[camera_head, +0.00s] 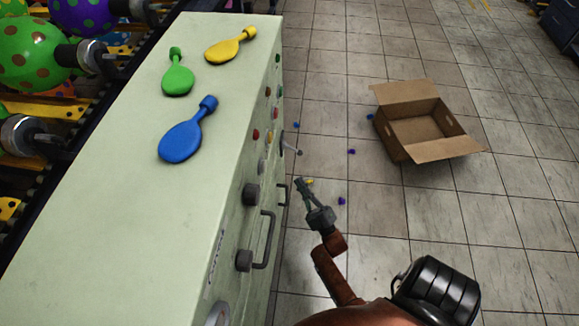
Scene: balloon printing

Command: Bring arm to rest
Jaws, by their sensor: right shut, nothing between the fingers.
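My right gripper (304,188) is shut and empty. It hangs in the air beside the control face of a pale green cabinet (110,230), near a lever (291,148). My right arm reaches up to it from the bottom of the picture. My left gripper and left arm are out of view. On the cabinet top lie a blue balloon (182,139), a green balloon (178,80) and a yellow balloon (228,48), all flat and apart from my gripper.
An open, empty-looking cardboard box (420,128) stands on the tiled floor to the right. Small coloured bits (342,201) lie on the floor. Cabinet handles (266,240) and knobs stick out near my arm. Inflated spotted balloons (30,55) sit on machinery at left.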

